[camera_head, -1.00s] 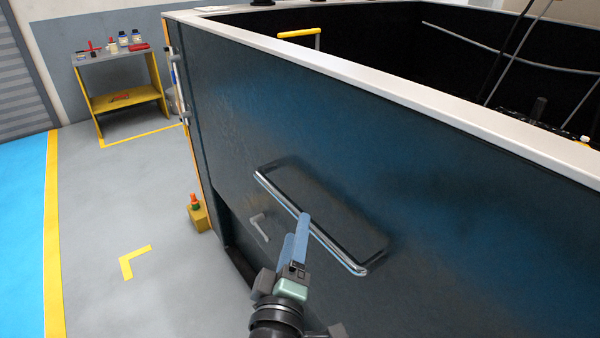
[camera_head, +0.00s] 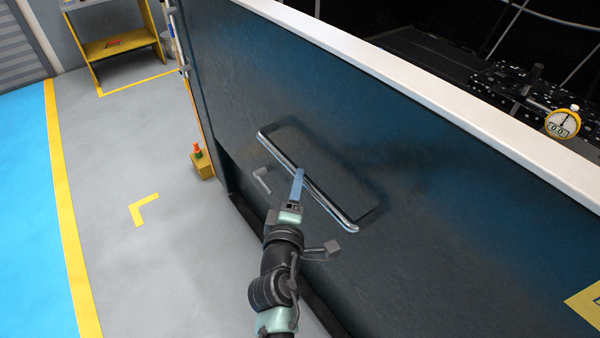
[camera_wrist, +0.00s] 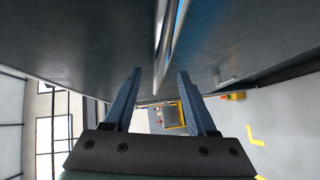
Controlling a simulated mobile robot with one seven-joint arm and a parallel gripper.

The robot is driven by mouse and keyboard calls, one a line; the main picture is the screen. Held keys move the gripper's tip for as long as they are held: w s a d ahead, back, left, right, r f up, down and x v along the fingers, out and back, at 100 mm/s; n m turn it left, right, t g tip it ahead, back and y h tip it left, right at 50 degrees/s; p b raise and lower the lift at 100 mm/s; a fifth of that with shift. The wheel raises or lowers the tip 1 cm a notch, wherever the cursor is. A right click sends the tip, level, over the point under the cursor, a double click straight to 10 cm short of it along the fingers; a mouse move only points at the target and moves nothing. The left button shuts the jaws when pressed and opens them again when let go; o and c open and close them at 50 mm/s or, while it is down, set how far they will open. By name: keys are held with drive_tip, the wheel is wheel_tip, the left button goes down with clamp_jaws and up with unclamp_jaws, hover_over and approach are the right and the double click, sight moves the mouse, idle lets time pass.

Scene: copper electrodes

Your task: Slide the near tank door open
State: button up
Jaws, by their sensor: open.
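The near tank door (camera_head: 400,130) is a large dark blue-grey panel under a pale rim. A long chrome bar handle (camera_head: 330,206) runs along it in front of a dark recess. My gripper (camera_head: 299,178) is at the middle of the handle, its blue fingers seen nearly edge-on in the head view. In the wrist view my gripper (camera_wrist: 160,73) is open, with one finger on each side of the line of the handle (camera_wrist: 168,45). No closed grip on the bar shows, and I cannot tell whether a finger touches it.
A small grey lever (camera_head: 262,180) sits on the panel left of the handle. A round gauge (camera_head: 562,123) stands inside the tank. A yellow block with an orange top (camera_head: 202,160) is by the door's left end. Grey floor (camera_head: 140,260) is clear to the left.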

drive_tip(key=shift+w+d+f, duration=0.15)
drive_tip(key=shift+w+d, duration=0.05)
drive_tip(key=shift+w, duration=0.95)
drive_tip(key=shift+w+d+f, duration=0.15)
drive_tip(key=shift+w, duration=1)
drive_tip(key=shift+c, duration=0.4)
clamp_jaws()
